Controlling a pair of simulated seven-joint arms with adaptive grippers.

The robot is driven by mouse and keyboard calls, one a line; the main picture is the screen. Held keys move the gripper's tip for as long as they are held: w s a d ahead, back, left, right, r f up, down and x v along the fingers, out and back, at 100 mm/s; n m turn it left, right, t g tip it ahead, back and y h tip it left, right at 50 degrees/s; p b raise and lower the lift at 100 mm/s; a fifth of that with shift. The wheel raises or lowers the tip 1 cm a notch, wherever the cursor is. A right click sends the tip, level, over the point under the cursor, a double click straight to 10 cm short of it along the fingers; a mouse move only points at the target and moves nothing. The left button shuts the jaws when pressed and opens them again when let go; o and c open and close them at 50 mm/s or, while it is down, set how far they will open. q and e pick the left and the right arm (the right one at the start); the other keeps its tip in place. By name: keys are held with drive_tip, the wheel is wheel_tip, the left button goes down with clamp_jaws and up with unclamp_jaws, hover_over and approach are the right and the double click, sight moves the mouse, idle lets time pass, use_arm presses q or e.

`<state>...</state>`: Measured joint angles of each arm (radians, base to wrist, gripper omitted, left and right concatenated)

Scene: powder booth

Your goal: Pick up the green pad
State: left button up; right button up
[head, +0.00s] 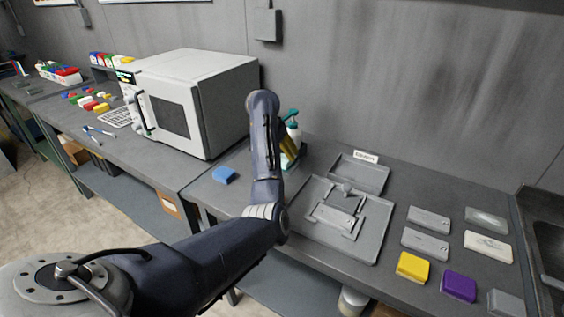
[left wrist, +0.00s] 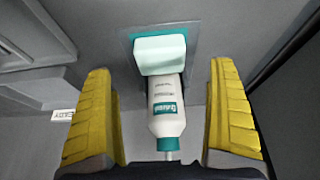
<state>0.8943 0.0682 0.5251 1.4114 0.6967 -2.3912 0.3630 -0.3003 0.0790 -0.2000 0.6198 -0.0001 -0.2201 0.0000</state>
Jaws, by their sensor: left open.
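The green pad (left wrist: 160,54) is a pale mint block in the left wrist view, top centre, on a teal-edged rectangle (left wrist: 182,36). It is beyond the fingertips and not held. My right gripper is in neither view.
A white spray bottle (left wrist: 166,108) with a teal label shows between the fingers in the wrist picture, close to the pad; its top (head: 292,117) shows in the head view. A microwave (head: 190,103) stands left, a blue block (head: 224,174) nearer, a grey fixture (head: 368,246) right.

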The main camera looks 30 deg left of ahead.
sight(282, 157)
use_arm(q)
drive_tip(key=shift+x, duration=3.2)
drive_tip(key=shift+w, duration=0.15)
drive_tip(key=shift+r, duration=0.1)
drive_tip(key=c, duration=1.3)
drive_tip(key=shift+r, duration=0.5)
drive_tip(key=shift+a+r, duration=0.15)
drive_tip(key=shift+r, duration=0.15)
drive_tip(key=s+a, duration=0.1)
drive_tip(key=a, duration=0.4)
drive_tip(key=s+a, duration=0.2)
drive_tip(key=a, duration=0.4)
drive_tip(key=s+a, duration=0.2)
drive_tip(key=a, duration=0.4)
